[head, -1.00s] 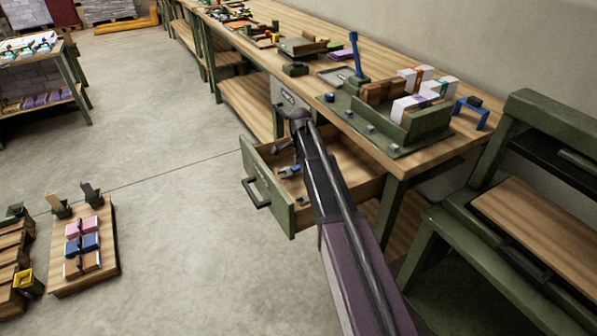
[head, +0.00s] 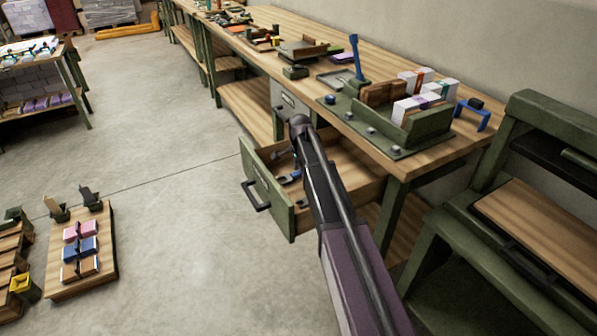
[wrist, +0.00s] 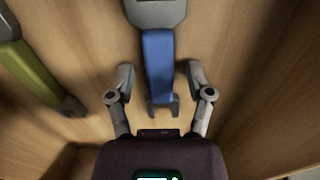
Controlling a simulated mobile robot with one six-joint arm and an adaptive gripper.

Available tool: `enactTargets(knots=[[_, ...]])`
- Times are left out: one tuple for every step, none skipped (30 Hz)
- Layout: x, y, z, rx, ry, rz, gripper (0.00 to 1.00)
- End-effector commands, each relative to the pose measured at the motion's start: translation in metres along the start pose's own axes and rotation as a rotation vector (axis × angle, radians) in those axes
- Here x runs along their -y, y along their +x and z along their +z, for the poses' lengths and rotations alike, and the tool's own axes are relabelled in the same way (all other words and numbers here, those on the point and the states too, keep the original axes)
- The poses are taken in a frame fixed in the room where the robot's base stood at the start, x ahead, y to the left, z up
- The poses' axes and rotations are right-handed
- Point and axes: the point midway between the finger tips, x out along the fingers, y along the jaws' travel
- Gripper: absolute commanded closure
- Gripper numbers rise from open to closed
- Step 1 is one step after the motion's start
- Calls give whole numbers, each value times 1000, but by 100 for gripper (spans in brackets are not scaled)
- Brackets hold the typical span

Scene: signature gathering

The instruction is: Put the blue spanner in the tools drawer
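The blue spanner (wrist: 158,65), with a grey head at the top and a small fork at the lower end, lies over the wooden drawer floor in the wrist view. My gripper (wrist: 160,78) is open, with one finger on each side of the blue handle and a visible gap on both sides. The open tools drawer (head: 268,190) has a green front and a black handle and is pulled out from the workbench. In the head view my arm hides part of the drawer, and small blue parts show inside it.
A tool with a green handle (wrist: 35,70) lies to the left in the drawer. The workbench (head: 440,160) above carries a green fixture with boxes (head: 425,125). A green-framed bench (head: 480,225) stands close on the right.

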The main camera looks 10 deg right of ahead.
Motion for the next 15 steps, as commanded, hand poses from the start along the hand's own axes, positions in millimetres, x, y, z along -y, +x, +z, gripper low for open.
enactTargets(knots=[[0,0,0,0,0,0,32],[0,0,0,0,0,0,32],[0,0,0,0,0,0,32],[0,0,0,0,0,0,32],[0,0,0,0,0,0,32],[0,0,0,0,0,0,32],[0,0,0,0,0,0,32],[0,-1,0,0,0,0,32],[0,-1,0,0,0,0,32],[0,-2,0,0,0,0,32],[0,-2,0,0,0,0,32],[0,-4,0,0,0,0,32],[0,-5,0,0,0,0,32],[0,-6,0,0,0,0,32],[0,-8,0,0,0,0,32]])
